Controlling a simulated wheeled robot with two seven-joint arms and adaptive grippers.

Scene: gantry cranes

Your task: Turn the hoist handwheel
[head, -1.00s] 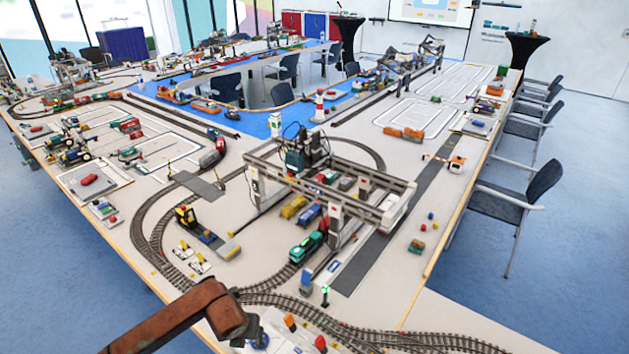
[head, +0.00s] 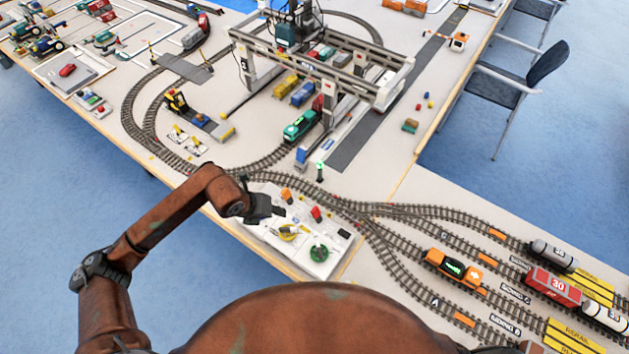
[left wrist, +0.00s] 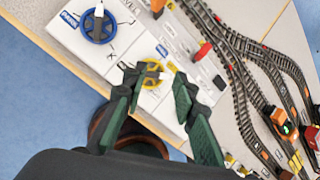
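A white control panel (head: 262,232) at the table's near edge carries several small handwheels. A yellow handwheel (head: 288,232) and a green handwheel (head: 319,253) show in the head view. The left wrist view shows a blue handwheel (left wrist: 97,27) and the yellow handwheel (left wrist: 152,76); I cannot read which is the hoist's. My left gripper (head: 276,211) is over the panel's left part. In the left wrist view its green-padded fingers (left wrist: 160,76) are apart and empty, with the yellow wheel showing between the tips. Contact cannot be told. My right gripper is out of view.
An orange block (head: 286,195) and a red block (head: 316,214) stand at the panel's back side. Tracks with an orange locomotive (head: 453,266) and wagons run to the right.

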